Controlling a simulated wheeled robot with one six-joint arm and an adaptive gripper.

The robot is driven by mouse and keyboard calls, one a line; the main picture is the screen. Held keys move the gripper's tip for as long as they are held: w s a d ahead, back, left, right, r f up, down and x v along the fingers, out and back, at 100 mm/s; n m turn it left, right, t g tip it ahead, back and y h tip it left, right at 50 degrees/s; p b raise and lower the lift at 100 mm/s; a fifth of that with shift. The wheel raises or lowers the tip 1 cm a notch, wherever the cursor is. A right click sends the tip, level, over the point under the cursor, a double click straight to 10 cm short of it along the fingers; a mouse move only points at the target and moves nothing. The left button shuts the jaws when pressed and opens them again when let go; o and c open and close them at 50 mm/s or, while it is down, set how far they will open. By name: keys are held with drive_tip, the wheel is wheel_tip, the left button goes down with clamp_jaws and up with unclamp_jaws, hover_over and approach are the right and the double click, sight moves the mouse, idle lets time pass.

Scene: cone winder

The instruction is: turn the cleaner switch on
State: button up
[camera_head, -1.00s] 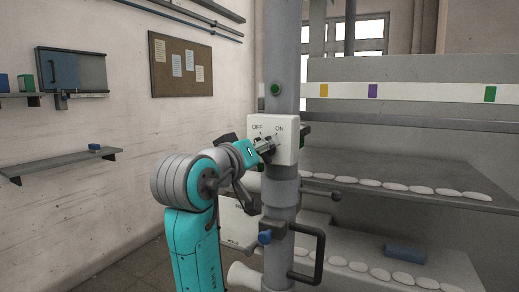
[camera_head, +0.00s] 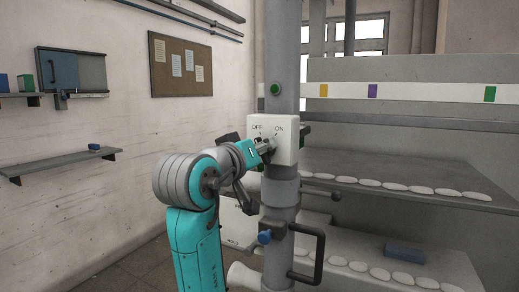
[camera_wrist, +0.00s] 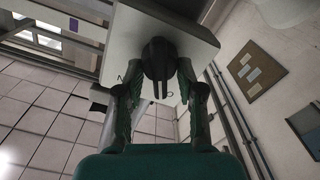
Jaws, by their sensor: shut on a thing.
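The cleaner switch is a white box (camera_head: 286,128) on the grey column, with the labels OFF on the left and ON on the right. Its dark knob (camera_wrist: 158,60) shows in the wrist view, sticking out from the box face. My gripper (camera_head: 268,147) is at the front of the box. In the wrist view my gripper (camera_wrist: 159,72) has one finger on each side of the knob and is shut on it. In the head view the fingers hide most of the knob, so I cannot tell exactly which label it points to.
The grey column (camera_head: 281,220) carries a green button (camera_head: 275,89) above the box and a black handle (camera_head: 319,255) below it. Machine shelves with several white pieces lie to the right. A wall shelf (camera_head: 60,162) and notice board (camera_head: 181,67) are at left.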

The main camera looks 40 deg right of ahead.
drive_tip(key=m, duration=0.5)
drive_tip(key=shift+s+m, duration=0.15)
drive_tip(key=shift+m, duration=0.25)
drive_tip(key=m, duration=0.5)
drive_tip(key=shift+s+d, duration=0.15)
drive_tip(key=shift+m, duration=0.3)
drive_tip(key=o, duration=1.1)
drive_tip(key=shift+o, duration=0.2)
drive_tip(key=v, duration=1.2)
drive_tip(key=shift+f, duration=0.1)
